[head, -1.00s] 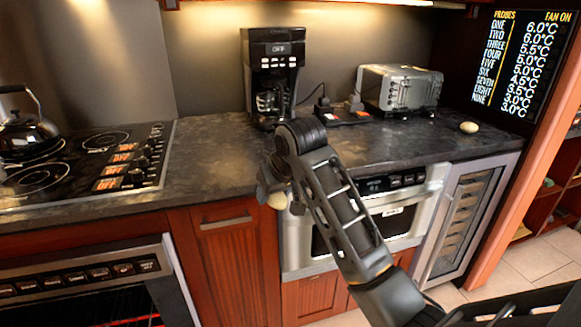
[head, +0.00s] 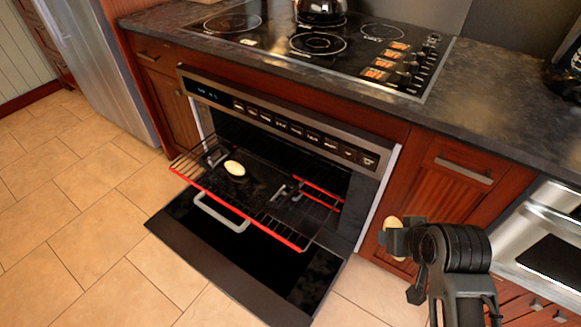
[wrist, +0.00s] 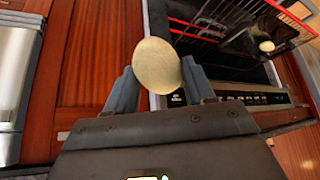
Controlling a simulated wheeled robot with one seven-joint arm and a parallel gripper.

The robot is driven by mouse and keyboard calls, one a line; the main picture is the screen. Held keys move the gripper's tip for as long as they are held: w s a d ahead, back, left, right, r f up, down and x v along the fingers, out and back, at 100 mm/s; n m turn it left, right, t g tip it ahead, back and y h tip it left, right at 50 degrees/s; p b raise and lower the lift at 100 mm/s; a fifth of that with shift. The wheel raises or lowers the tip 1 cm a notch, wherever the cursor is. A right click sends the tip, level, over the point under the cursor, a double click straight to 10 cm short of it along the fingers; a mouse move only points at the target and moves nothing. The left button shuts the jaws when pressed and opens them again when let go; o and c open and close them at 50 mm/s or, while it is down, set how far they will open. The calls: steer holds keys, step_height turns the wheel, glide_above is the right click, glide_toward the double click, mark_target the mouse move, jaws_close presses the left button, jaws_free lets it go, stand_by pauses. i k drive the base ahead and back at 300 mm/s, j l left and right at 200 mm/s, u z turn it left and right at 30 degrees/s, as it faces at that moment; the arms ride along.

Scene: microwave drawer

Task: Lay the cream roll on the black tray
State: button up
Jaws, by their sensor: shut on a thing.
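My gripper (head: 397,241) is shut on a cream roll (wrist: 157,66), which sits between the two fingers in the wrist view. In the head view, the roll is partly hidden behind the fingers. The gripper is to the right of the open oven, in front of the wooden cabinet. The black tray (head: 262,188) appears to lie on the pulled-out oven rack, with a metal handle at each end. Another cream roll (head: 235,168) lies toward its left side and shows small in the wrist view (wrist: 266,46). The held roll is apart from the tray.
The oven door (head: 230,265) is folded down below the red-edged rack (head: 270,235). The control panel (head: 280,125) and counter overhang the rack's back. A kettle (head: 322,10) stands on the cooktop above. The floor at left is clear.

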mark_target(260, 185)
steer(key=i+j+z, duration=0.35)
steer(key=j, duration=1)
steer(key=i+j+z, duration=0.35)
steer(key=j, duration=1.1)
steer(key=j+z, duration=0.35)
steer(key=j, duration=1.05)
